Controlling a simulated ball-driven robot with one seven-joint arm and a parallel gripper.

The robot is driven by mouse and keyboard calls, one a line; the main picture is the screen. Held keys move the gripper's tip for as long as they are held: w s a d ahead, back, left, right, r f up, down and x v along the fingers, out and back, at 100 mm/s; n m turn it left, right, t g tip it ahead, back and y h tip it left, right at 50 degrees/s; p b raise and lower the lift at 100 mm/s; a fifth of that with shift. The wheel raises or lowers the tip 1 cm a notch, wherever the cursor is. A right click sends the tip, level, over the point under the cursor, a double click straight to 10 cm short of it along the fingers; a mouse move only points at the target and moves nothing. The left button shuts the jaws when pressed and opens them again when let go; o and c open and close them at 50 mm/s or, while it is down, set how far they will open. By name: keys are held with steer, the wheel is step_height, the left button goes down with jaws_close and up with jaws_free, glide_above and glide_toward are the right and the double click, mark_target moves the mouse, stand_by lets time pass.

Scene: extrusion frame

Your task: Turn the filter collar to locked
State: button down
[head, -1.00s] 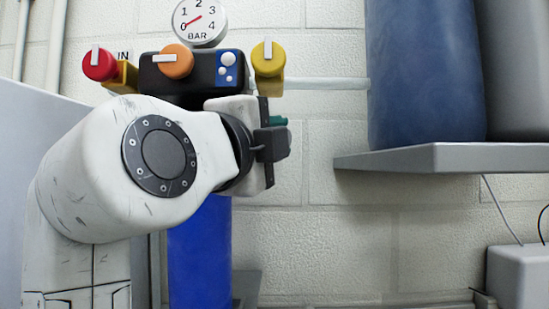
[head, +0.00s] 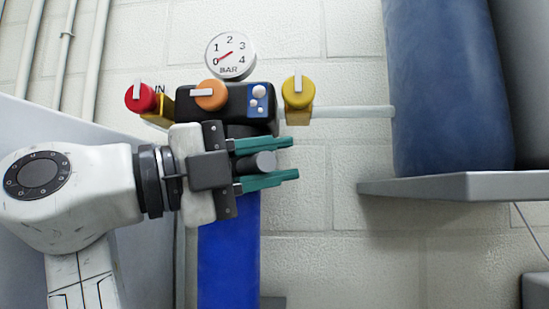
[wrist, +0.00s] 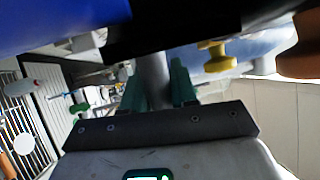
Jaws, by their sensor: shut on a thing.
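The filter hangs below a black head block (head: 234,99). Its long blue bowl (head: 228,250) runs down the wall, and a dark collar (head: 250,130) shows in part between block and bowl. My gripper (head: 265,163) lies in front of the filter just below the block, its teal fingers pointing right. The fingers are shut on a grey round handle (head: 262,160), its end showing between them. In the wrist view the handle (wrist: 156,80) stands between both fingers and reaches up to the dark collar (wrist: 165,35). My gripper hides most of the collar and its markings.
Above are a red knob (head: 139,97), an orange knob (head: 210,95), a yellow knob (head: 298,92) and a pressure gauge (head: 230,56) with its needle near zero. A grey shelf (head: 460,186) bears a dark blue cylinder (head: 450,90) at right.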

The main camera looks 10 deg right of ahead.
stand_by(0.4)
steer(key=c, duration=1)
jaws_free()
steer(key=shift+o, duration=0.2)
